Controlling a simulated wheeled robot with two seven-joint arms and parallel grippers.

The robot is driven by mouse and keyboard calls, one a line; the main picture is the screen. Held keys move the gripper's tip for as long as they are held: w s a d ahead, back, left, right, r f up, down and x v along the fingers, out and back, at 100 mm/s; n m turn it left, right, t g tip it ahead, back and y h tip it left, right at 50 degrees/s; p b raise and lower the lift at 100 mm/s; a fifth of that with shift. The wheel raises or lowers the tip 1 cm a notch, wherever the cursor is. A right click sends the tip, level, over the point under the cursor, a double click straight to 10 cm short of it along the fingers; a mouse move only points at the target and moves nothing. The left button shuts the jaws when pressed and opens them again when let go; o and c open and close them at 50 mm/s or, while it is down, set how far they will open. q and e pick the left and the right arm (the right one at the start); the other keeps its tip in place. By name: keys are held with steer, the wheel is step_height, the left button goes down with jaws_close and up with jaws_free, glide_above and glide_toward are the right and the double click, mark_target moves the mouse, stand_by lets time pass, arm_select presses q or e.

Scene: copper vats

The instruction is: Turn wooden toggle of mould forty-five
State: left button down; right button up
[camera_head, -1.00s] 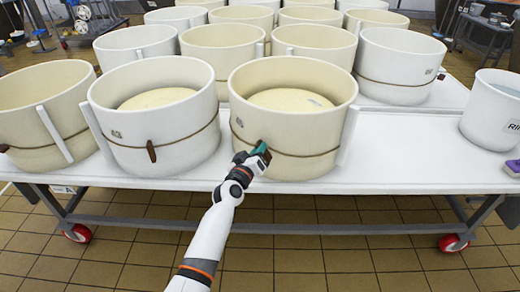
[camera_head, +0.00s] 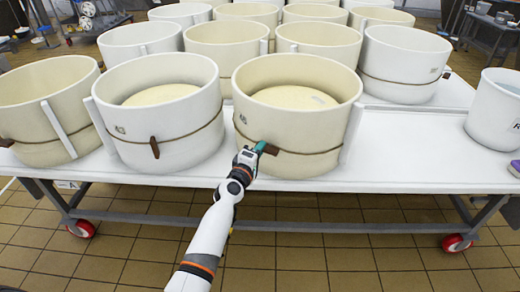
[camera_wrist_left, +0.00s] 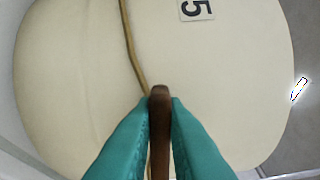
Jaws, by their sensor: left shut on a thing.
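The cream mould (camera_head: 310,126) stands at the front middle of the white table, with pale curd inside and a cord around its wall. A small tag is on its wall; in the left wrist view a tag (camera_wrist_left: 197,9) shows a "5", with the rest cut off. Its brown wooden toggle (camera_head: 271,149) lies roughly sideways on the cord, its end showing right of the fingers. My left gripper (camera_head: 260,147) is shut on this toggle. In the left wrist view the teal fingers (camera_wrist_left: 159,112) sit on both sides of the toggle (camera_wrist_left: 160,140). My right gripper is not in view.
A white mould (camera_head: 165,135) with an upright brown toggle (camera_head: 154,147) stands close on the left. Another cream mould (camera_head: 50,112) is farther left, and several more stand behind. A white bucket (camera_head: 494,115) stands at the right. The table (camera_head: 410,165) is clear between.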

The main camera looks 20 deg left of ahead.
arm_select(q)
steer(key=shift+f+n, duration=0.1)
steer(key=shift+n, duration=0.6)
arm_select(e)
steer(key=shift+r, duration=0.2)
arm_select(q)
steer(key=c, duration=1.5)
jaws_free()
steer(key=shift+o, duration=0.2)
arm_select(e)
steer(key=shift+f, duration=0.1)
arm_select(q)
steer(key=shift+s, duration=0.1)
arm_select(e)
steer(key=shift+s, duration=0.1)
